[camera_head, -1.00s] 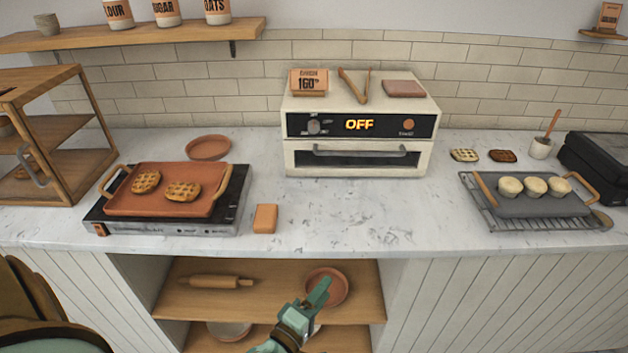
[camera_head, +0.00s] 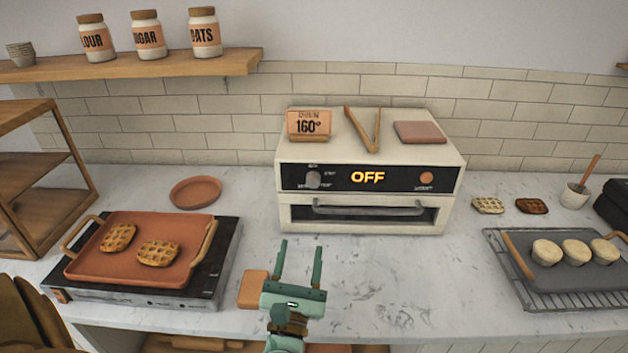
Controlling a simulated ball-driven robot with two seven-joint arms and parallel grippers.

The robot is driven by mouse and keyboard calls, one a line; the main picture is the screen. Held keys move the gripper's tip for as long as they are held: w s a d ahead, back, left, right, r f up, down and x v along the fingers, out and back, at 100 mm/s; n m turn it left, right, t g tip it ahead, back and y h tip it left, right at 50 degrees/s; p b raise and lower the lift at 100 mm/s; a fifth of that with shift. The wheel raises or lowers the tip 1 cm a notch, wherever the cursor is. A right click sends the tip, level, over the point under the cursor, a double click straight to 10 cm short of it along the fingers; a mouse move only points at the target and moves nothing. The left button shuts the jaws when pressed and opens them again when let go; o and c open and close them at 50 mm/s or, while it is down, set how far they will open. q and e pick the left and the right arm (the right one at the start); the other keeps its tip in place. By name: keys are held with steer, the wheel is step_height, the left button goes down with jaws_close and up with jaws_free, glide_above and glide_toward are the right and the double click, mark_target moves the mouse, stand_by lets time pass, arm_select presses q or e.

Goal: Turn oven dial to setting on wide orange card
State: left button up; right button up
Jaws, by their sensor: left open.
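The cream oven (camera_head: 368,212) stands on the counter against the tiled wall, its lit display (camera_head: 367,177) reading OFF. The grey oven dial (camera_head: 313,179) is at the left of the black front panel. The wide orange card (camera_head: 309,125) stands on top of the oven at the left and reads "OVEN 160°". My left gripper (camera_head: 300,260) is open and empty above the counter, in front of the oven and below the dial in the picture, apart from both. My right gripper is out of view.
Tongs (camera_head: 364,130) and a flat reddish block (camera_head: 420,132) lie on the oven. An orange block (camera_head: 253,289) lies near my left gripper. A hot plate (camera_head: 215,278) with a waffle tray (camera_head: 85,262) is left; a muffin tray (camera_head: 520,262) is right.

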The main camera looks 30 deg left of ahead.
arm_select(q)
glide_toward(312, 184)
steer(key=p+x, duration=0.1)
steer(key=x, duration=0.8)
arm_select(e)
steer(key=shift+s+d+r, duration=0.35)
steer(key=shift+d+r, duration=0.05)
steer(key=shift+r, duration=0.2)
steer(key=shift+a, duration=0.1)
arm_select(q)
steer(key=c, duration=1)
